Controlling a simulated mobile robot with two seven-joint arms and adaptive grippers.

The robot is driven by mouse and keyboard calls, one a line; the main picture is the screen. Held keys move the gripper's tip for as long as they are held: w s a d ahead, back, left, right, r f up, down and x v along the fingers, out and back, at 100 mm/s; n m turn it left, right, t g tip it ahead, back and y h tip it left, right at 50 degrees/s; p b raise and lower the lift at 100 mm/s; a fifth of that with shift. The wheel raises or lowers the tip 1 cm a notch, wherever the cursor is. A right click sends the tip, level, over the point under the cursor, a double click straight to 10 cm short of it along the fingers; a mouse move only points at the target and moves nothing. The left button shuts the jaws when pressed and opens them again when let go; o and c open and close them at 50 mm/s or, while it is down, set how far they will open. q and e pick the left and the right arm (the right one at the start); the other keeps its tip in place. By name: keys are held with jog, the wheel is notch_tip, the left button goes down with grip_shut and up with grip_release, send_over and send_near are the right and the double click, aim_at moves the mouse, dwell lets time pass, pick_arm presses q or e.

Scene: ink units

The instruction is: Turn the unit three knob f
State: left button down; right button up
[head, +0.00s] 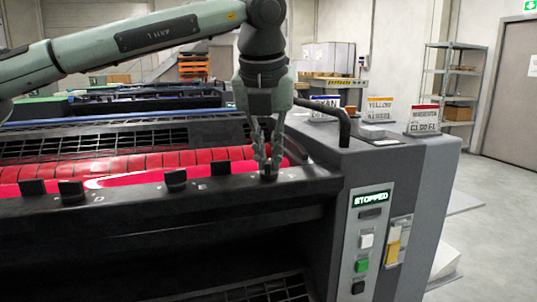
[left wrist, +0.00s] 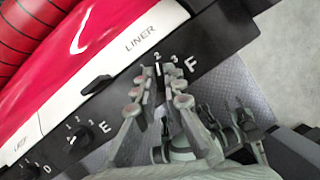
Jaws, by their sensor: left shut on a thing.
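Knob F is a small black knob (head: 268,177) at the right end of the row on the dark rail of the nearest unit, the one with red ink. My left gripper (head: 268,160) comes down from above and is shut on it. In the left wrist view the knob (left wrist: 160,88) is mostly hidden between the fingertips of my left gripper (left wrist: 160,92). The white letter F (left wrist: 191,64) and the numbers 2 and 3 show beside it.
Other black knobs stand along the rail to the left, among them knob E (left wrist: 76,134). A black handle (head: 340,120) curves up just right of the gripper. The side panel display (head: 370,197) reads STOPPED. Ink signs, including a magenta one (head: 423,119), stand at the right.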

pick_arm(q)
jog(key=shift+m+h, duration=0.3)
jog(key=shift+m, duration=0.4)
jog(key=shift+a+m+h+b, duration=0.1)
jog(key=shift+m+h+b, duration=0.25)
jog(key=shift+m, duration=0.35)
jog(key=shift+m+g, duration=0.3)
jog(key=shift+m, duration=0.2)
jog(key=shift+w+m+h, duration=0.1)
jog(key=shift+m+h, duration=0.25)
jog(key=shift+m, duration=0.45)
jog(key=shift+r+m, duration=0.1)
jog(key=shift+m, duration=0.3)
jog(key=shift+a+m+g+h+p, duration=0.1)
jog(key=shift+m+g+h+p, duration=0.2)
jog(key=shift+m+g+p, duration=0.4)
jog(key=shift+m+h+p, duration=0.35)
jog(key=shift+m+h, duration=0.05)
jog(key=shift+m, duration=0.9)
pick_arm(e)
jog(key=shift+a+f, duration=0.1)
jog(key=shift+f, duration=1.35)
